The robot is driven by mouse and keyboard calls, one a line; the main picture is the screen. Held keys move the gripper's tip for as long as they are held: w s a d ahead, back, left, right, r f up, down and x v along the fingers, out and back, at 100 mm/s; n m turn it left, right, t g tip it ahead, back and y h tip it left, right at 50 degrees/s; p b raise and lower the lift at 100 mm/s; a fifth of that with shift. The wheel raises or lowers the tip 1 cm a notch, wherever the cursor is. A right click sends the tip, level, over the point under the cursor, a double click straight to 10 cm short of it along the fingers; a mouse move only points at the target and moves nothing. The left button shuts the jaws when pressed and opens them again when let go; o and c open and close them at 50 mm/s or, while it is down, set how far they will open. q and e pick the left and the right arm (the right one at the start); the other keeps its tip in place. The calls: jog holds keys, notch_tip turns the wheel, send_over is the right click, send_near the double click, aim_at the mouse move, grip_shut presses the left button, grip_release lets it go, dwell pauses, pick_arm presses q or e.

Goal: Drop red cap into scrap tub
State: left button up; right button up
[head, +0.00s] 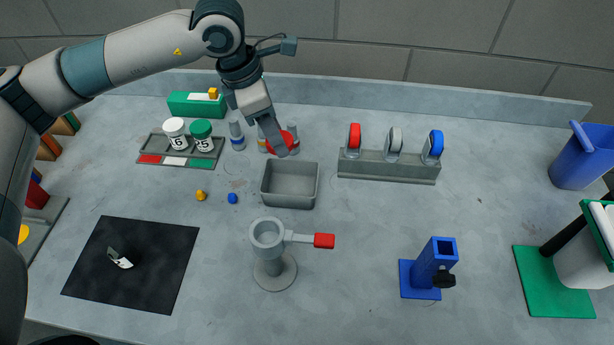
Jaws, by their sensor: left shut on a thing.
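My left gripper (279,147) reaches down from the upper left, behind the grey open tub (290,203). It is shut on the red cap (292,138), which is partly hidden by the fingers. The cap appears just beyond the tub's back rim, not over its opening. The tub is rectangular and looks empty; I take it to be the scrap tub. My right gripper is not in view.
Small grey bottles (237,135) stand beside the gripper. A tray with two jars (203,134) is to the left. A grey cup stand with a red handle (324,241) is in front of the tub. A rack (389,170) stands to the right, with clear table beyond it.

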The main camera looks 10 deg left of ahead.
pick_arm(q)
jog(key=shift+f, duration=0.1)
dwell(0.3)
jog(key=shift+f, duration=2.95)
jog(key=o, duration=1.1)
jog(key=shift+a+r+b, duration=0.1)
jog(key=shift+r+b, duration=0.05)
jog(key=shift+b, duration=0.15)
jog(key=b+v, duration=0.6)
jog(key=v, duration=1.1)
